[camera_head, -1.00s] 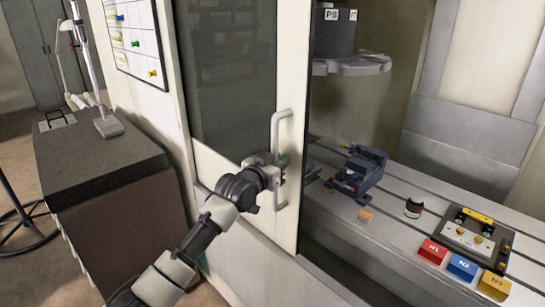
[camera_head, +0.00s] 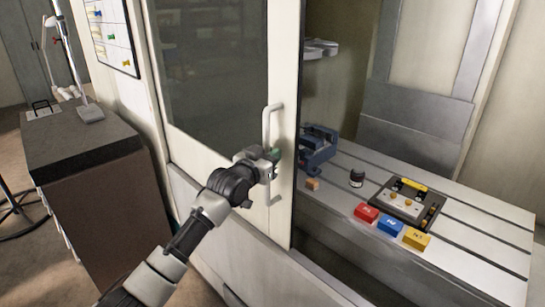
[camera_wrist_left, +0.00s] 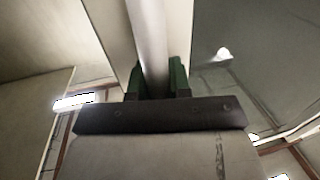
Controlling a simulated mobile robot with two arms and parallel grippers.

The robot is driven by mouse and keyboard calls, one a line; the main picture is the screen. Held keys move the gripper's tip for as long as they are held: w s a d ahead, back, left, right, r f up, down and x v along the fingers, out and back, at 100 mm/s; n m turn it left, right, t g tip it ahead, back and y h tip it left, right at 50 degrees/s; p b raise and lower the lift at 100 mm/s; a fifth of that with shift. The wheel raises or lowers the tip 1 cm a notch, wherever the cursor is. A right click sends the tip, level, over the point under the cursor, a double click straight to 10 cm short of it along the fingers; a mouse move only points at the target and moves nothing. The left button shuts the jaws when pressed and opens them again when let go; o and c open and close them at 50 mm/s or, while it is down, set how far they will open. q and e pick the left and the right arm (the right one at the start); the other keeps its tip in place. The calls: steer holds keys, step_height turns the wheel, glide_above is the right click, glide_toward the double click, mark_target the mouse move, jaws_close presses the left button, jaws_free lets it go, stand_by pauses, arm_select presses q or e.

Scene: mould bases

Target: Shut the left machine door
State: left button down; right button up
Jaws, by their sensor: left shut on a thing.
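The left machine door (camera_head: 282,60) is a cream sliding panel with a dark window. It stands partly open, with the machine's inside showing to its right. A pale vertical bar handle (camera_head: 266,128) is fixed near its right edge. My left gripper (camera_head: 270,160) is shut on the handle at about its middle. In the left wrist view the handle bar (camera_wrist_left: 148,45) runs between the green fingertips (camera_wrist_left: 160,82). My right gripper is not in view.
Inside the opening, a slotted bed (camera_head: 455,235) holds a blue vise (camera_head: 316,146), a small dark round item (camera_head: 357,177), a tray (camera_head: 405,200) and red, blue and yellow blocks (camera_head: 390,225). A dark-topped cabinet (camera_head: 75,145) stands at the left.

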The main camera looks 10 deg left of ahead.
arm_select(q)
steer(key=shift+d, duration=0.15)
steer(key=c, duration=1.4)
jaws_free()
steer(key=o, duration=0.3)
steer(key=shift+s+d, duration=0.1)
steer(key=shift+o, duration=0.2)
steer(key=b+v, duration=0.3)
steer(key=v, duration=0.8)
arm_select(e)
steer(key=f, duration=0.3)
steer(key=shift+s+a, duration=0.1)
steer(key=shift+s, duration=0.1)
arm_select(q)
steer(key=shift+d, duration=0.1)
